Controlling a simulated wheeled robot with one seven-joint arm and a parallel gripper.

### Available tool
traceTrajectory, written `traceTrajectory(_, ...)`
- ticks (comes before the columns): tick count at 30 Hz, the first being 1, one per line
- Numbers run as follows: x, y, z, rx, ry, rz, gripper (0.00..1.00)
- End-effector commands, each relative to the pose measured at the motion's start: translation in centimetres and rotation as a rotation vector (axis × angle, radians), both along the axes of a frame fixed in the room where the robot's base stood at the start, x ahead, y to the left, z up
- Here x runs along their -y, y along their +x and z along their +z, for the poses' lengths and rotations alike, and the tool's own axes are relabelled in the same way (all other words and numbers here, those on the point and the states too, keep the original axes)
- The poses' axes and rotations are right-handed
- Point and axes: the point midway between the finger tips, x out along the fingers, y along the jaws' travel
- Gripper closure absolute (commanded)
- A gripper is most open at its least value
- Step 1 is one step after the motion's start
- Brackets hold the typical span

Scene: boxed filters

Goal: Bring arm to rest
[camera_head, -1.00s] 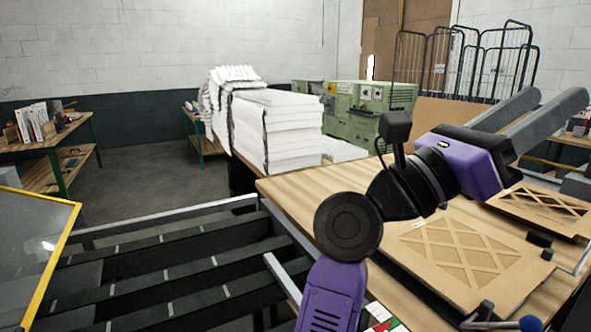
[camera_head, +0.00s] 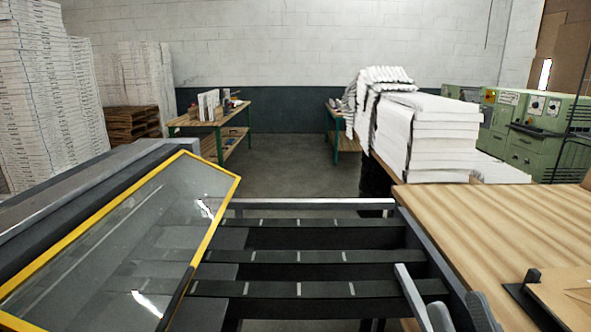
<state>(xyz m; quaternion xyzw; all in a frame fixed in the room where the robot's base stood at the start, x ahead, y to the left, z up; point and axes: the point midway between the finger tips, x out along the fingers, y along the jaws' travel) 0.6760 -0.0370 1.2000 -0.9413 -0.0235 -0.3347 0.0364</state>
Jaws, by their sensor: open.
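Two grey fingertips of my gripper (camera_head: 459,311) show at the bottom edge, right of centre, with a gap between them. My gripper is open, and I see nothing held between the tips. The rest of my arm is out of view. The tips appear in front of the left edge of the wooden table (camera_head: 480,230). I cannot tell how far they are from it.
A black slatted conveyor frame (camera_head: 310,257) lies ahead, beside a yellow-edged glass panel (camera_head: 120,245) at left. A brown board (camera_head: 570,295) lies on the table at right. White stacks (camera_head: 425,140) and green machines (camera_head: 535,125) stand behind. Floor beyond the frame is clear.

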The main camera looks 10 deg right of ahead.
Motion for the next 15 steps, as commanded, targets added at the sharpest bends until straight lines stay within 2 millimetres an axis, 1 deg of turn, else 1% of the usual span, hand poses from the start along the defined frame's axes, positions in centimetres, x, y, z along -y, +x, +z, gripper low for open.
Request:
traceTrajectory(1,-0.4,-0.6,-2.4,-0.078,-0.032,-0.010,0.59)
traceTrajectory(3,-0.9,-1.6,-5.4,-0.175,-0.070,-0.016,0.59)
traceTrajectory(5,-1.3,-2.7,-7.9,-0.257,-0.099,-0.021,0.59)
traceTrajectory(6,-1.6,-3.5,-9.6,-0.311,-0.116,-0.023,0.59)
traceTrajectory(8,-2.0,-4.9,-11.9,-0.392,-0.134,-0.024,0.59)
traceTrajectory(9,-2.2,-6.0,-13.4,-0.443,-0.144,-0.023,0.59)
traceTrajectory(11,-2.6,-7.7,-15.4,-0.519,-0.152,-0.020,0.59)
traceTrajectory(12,-2.8,-8.9,-16.7,-0.568,-0.154,-0.018,0.59)
traceTrajectory(14,-3.1,-10.8,-18.4,-0.638,-0.151,-0.015,0.59)
traceTrajectory(15,-3.4,-12.2,-19.4,-0.682,-0.147,-0.013,0.59)
